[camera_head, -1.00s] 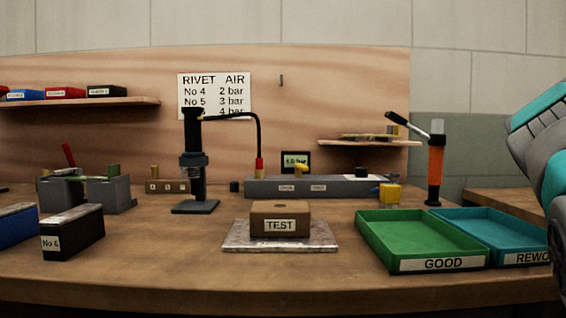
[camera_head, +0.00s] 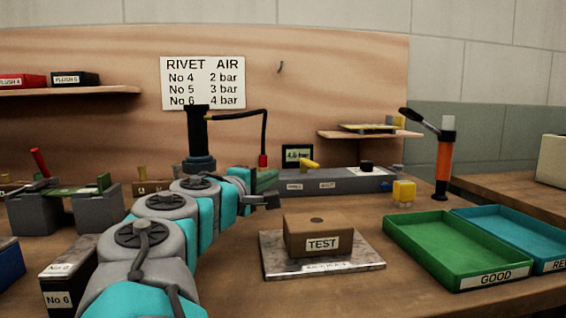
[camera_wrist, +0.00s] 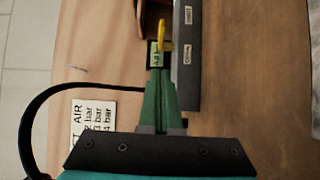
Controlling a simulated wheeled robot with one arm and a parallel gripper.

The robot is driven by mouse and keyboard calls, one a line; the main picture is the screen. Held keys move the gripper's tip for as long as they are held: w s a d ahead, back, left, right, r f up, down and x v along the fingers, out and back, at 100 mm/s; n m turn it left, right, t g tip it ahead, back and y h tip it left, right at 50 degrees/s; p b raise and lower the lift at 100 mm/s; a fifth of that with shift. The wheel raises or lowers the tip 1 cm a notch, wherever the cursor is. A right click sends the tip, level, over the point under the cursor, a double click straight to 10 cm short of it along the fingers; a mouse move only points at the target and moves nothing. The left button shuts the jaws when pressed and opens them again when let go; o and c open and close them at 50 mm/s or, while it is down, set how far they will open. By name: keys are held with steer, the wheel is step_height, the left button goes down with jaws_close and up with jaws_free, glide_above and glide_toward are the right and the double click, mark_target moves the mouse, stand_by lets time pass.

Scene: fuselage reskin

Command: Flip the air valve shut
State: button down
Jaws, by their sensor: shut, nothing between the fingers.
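The air valve's yellow lever (camera_head: 309,165) sits on the grey manifold bar (camera_head: 345,182) at the back of the bench. In the wrist view the lever (camera_wrist: 161,32) stands straight ahead of the fingers, beside the bar (camera_wrist: 187,62). My gripper (camera_head: 268,178) reaches in from the left, just left of the lever, near the bar's left end. Its green fingers (camera_wrist: 160,72) are shut and empty. A small gauge display (camera_head: 297,154) stands behind the lever.
A black rivet tool (camera_head: 196,135) with a hose stands behind my arm. The TEST block (camera_head: 318,235) on its plate (camera_head: 350,262) lies in front of the bar.

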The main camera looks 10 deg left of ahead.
steer(key=shift+s+a+f, duration=0.2)
steer(key=shift+s+a, duration=0.15)
steer(key=shift+a, duration=0.4)
steer(key=p, duration=0.1)
glide_toward(306, 165)
steer(key=w+a, duration=0.1)
steer(key=w, duration=0.2)
steer(key=shift+w+a, duration=0.1)
steer(key=shift+a, duration=0.3)
steer(key=d, duration=0.1)
steer(key=w+d, duration=0.1)
steer(key=shift+w+d+r+p, duration=0.1)
steer(key=shift+w+d+p, duration=0.25)
steer(key=shift+w+d, duration=0.3)
steer(key=shift+d, duration=0.2)
